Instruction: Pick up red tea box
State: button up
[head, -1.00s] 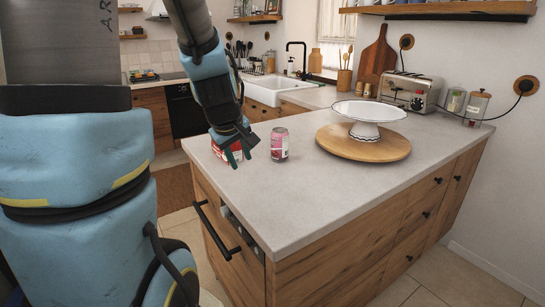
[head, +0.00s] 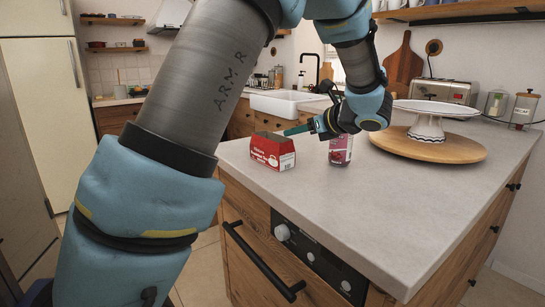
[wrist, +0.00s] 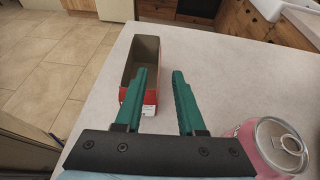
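The red tea box (head: 272,151) stands upright on the near left corner of the light counter. Its top is open, and the wrist view shows its hollow inside (wrist: 140,58). My gripper (head: 297,130) is at the box's right end, just above it in the head view. In the wrist view my gripper (wrist: 160,73) has its two green fingers apart with nothing between them. The left finger overlaps the box's near end, and the right finger is over bare counter beside it. I cannot tell whether a finger touches the box.
A pink can (head: 340,150) stands close to the right of the box, partly behind my wrist; its top shows in the wrist view (wrist: 278,143). A white cake stand (head: 428,121) is on a round wooden board (head: 450,148) further right. The counter front is clear.

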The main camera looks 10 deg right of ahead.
aim_at(279, 136)
jog(key=p+x, duration=0.2)
jog(key=x, duration=0.6)
jog(key=shift+w+f, duration=0.1)
jog(key=shift+f, duration=0.05)
jog(key=shift+c, duration=0.4)
grip_shut()
